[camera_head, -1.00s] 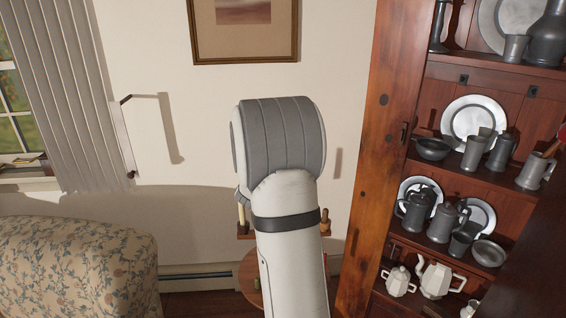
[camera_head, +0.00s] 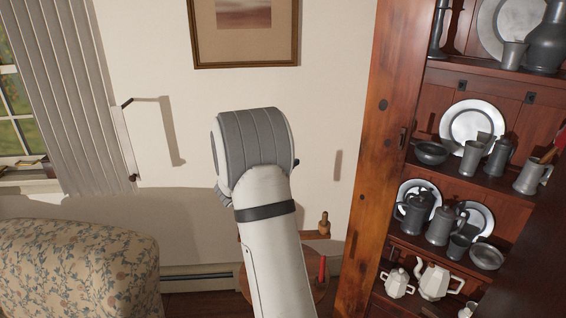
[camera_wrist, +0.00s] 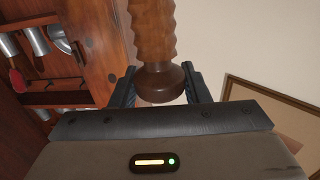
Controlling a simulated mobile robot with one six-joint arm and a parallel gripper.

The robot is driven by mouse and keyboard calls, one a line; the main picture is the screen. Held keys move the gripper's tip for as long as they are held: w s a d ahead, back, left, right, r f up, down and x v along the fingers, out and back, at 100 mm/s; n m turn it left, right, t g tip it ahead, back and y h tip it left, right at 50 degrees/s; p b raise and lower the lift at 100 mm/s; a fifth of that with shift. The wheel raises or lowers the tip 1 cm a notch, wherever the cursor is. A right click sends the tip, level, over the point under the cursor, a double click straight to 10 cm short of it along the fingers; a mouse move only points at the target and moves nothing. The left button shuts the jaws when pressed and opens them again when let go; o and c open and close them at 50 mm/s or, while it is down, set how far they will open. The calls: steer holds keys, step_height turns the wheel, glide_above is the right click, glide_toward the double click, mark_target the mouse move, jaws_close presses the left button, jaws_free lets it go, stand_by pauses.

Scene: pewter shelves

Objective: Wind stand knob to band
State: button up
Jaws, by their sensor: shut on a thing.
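In the wrist view, a brown turned wooden knob (camera_wrist: 160,84) with a rounded end sits between the fingers of my gripper (camera_wrist: 160,80), which is shut on it. A ribbed, screw-like wooden shaft (camera_wrist: 153,30) runs from the knob to the top edge of the picture. I cannot make out a band on the shaft. In the head view, part of the wooden stand (camera_head: 316,235) shows to the right of my arm, with a small turned wooden piece (camera_head: 323,224) upright on its crossbar. My arm hides the rest of the stand, the held knob and the gripper there.
A red candle-like piece (camera_head: 322,268) stands below the crossbar. A tall wooden cupboard (camera_head: 375,150) with pewter plates, jugs and white teapots is close on the right. A floral sofa (camera_head: 75,270) is at the left. A framed picture (camera_head: 245,62) hangs on the wall.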

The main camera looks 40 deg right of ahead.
steer(key=shift+r, duration=0.1)
steer(key=o, duration=1)
steer(key=shift+a, duration=0.1)
steer(key=a, duration=0.2)
steer(key=s+a, duration=0.1)
steer(key=a, duration=0.2)
steer(key=a+b, duration=0.1)
steer(key=a, duration=0.1)
steer(key=shift+s+a, duration=0.15)
steer(key=shift+a, duration=0.15)
